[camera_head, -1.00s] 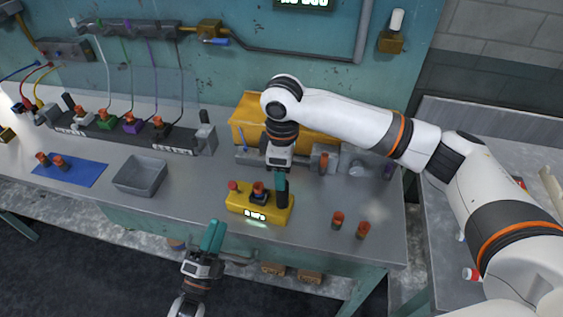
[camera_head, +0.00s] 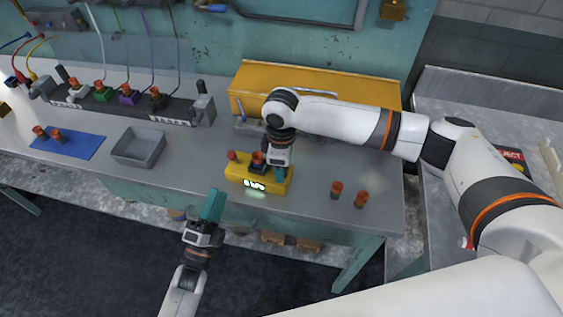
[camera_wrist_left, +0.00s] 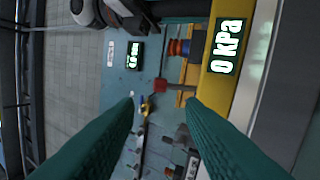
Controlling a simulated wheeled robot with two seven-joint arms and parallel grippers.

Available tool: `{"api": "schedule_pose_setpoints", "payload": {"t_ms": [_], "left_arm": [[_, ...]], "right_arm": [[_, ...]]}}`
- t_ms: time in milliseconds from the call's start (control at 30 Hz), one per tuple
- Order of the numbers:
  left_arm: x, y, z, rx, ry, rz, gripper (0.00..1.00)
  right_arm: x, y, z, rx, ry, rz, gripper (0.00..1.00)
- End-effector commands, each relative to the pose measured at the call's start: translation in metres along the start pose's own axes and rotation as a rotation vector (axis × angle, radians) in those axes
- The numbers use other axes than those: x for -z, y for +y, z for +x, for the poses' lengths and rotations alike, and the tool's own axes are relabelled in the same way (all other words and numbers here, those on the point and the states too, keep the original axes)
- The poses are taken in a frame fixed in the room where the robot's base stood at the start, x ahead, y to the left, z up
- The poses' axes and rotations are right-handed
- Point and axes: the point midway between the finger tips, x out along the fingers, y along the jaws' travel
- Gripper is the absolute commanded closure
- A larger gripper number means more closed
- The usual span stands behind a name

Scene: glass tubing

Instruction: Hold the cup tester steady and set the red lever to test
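The cup tester (camera_head: 240,175) is a yellow box near the bench's front edge. Its lit display reads 0 kPa in the left wrist view (camera_wrist_left: 227,45). The red lever (camera_head: 231,156) is a red knob at its left end; it also shows in the left wrist view (camera_wrist_left: 160,87). An orange-brown cup (camera_head: 258,158) sits on top. My right gripper (camera_head: 279,173) is down at the tester's right end and hides the dark post there; its grip is unclear. My left gripper (camera_head: 214,204) is in front of the bench, its fingers (camera_wrist_left: 160,104) apart and empty, towards the lever.
A grey tray (camera_head: 139,159) and a blue mat (camera_head: 85,148) with two cups lie left of the tester. Two loose cups (camera_head: 348,195) stand to its right. A yellow case (camera_head: 320,82) stands behind my right arm. A dark rack (camera_head: 125,102) holds several cups.

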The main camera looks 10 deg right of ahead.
Motion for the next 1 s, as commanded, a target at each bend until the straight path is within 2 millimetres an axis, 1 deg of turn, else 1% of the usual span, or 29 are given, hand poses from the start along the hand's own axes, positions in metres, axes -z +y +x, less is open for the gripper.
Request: {"api": "schedule_pose_setpoints", "payload": {"t_ms": [33, 200, 267, 300, 367, 500, 567, 600, 667, 767, 867, 1000], "left_arm": [[0.000, 0.000, 0.000, 0.000, 0.000, 0.000, 0.64], [0.000, 0.000, 0.000, 0.000, 0.000, 0.000, 0.64], [0.000, 0.000, 0.000, 0.000, 0.000, 0.000, 0.64], [0.000, 0.000, 0.000, 0.000, 0.000, 0.000, 0.64], [0.000, 0.000, 0.000, 0.000, 0.000, 0.000, 0.65], [0.000, 0.000, 0.000, 0.000, 0.000, 0.000, 0.88], [0.000, 0.001, 0.001, 0.000, -0.005, 0.008, 0.98], [0.001, 0.003, 0.001, -0.001, -0.017, 0.024, 1.00], [0.003, 0.008, 0.004, -0.003, -0.053, 0.075, 1.00], [0.007, 0.022, 0.011, -0.009, -0.170, 0.243, 1.00], [0.012, 0.041, 0.017, -0.016, -0.347, 0.506, 1.00], [0.024, 0.061, 0.018, -0.021, -0.626, 0.939, 1.00]], "right_arm": [[0.000, 0.000, 0.000, 0.000, 0.000, 0.000, 0.59], [0.000, 0.000, 0.000, 0.000, 0.000, 0.000, 0.87], [0.000, 0.000, 0.000, 0.000, 0.000, 0.000, 0.97], [0.000, 0.000, 0.000, 0.000, 0.000, 0.000, 1.00], [0.000, 0.000, 0.000, 0.000, 0.000, 0.000, 1.00], [0.000, 0.000, 0.000, 0.000, 0.000, 0.000, 1.00], [0.000, 0.000, 0.000, 0.000, 0.000, 0.000, 1.00], [0.000, 0.000, 0.000, 0.000, 0.000, 0.000, 1.00], [0.000, 0.000, -0.001, 0.000, 0.000, 0.000, 1.00], [0.000, 0.000, -0.001, 0.000, 0.000, 0.000, 1.00], [0.000, 0.000, -0.001, 0.000, 0.000, 0.000, 1.00], [0.000, 0.000, -0.001, 0.000, 0.000, 0.000, 1.00]]}}
